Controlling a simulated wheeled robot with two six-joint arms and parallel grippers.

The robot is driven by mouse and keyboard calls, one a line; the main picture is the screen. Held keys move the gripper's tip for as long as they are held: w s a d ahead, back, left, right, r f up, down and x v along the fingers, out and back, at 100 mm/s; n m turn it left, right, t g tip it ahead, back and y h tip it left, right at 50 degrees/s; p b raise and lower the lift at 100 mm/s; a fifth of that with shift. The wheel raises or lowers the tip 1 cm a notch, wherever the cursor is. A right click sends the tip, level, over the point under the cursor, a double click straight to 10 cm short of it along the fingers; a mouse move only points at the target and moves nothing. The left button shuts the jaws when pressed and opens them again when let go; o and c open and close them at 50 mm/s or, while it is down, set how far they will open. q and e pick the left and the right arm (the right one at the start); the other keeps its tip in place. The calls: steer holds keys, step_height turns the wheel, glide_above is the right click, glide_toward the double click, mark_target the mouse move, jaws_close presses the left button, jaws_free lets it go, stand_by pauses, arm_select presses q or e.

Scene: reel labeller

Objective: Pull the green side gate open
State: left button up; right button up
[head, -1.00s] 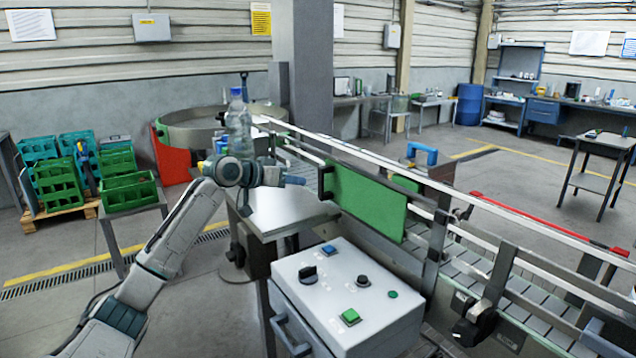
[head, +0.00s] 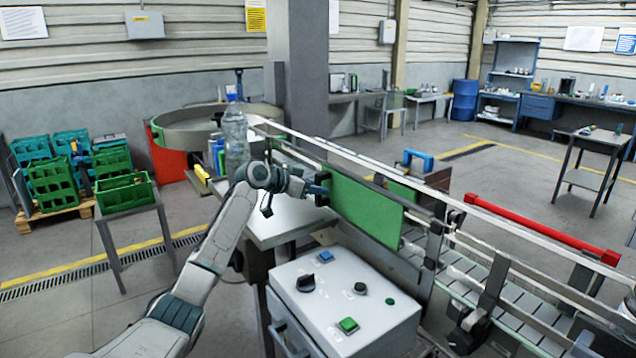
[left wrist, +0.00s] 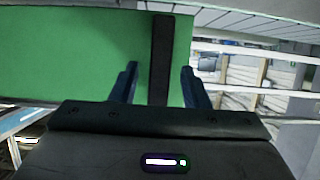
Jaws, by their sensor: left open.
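The green side gate (head: 362,212) is a flat panel standing along the near side of the conveyor. A dark upright bar, its handle (left wrist: 160,60), runs along its left end. My left gripper (head: 321,190) is at that end of the gate. In the left wrist view the blue fingers of my left gripper (left wrist: 160,85) are open, one on each side of the dark bar, with gaps visible. The green panel (left wrist: 70,55) fills the left of that view. I cannot tell how deep the bar sits between the fingers. My right gripper is out of view.
A grey control box (head: 345,310) with buttons stands just below the gate. A clear bottle (head: 236,140) stands behind my left arm near the round table (head: 185,138). A red bar (head: 540,228) lies along the conveyor's far side. Green crates (head: 124,193) stand at left.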

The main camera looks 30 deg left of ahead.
mark_target(338, 195)
arm_select(q)
steer(key=shift+x, duration=0.8)
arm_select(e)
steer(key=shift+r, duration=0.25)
arm_select(q)
jaws_close()
steer(key=d, duration=0.1)
steer(key=s+d, duration=0.1)
steer(key=d+p, duration=0.1)
steer(key=shift+s+d, duration=0.45)
steer(key=shift+d, duration=0.2)
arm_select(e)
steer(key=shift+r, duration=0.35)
arm_select(q)
jaws_free()
steer(key=shift+a, duration=0.1)
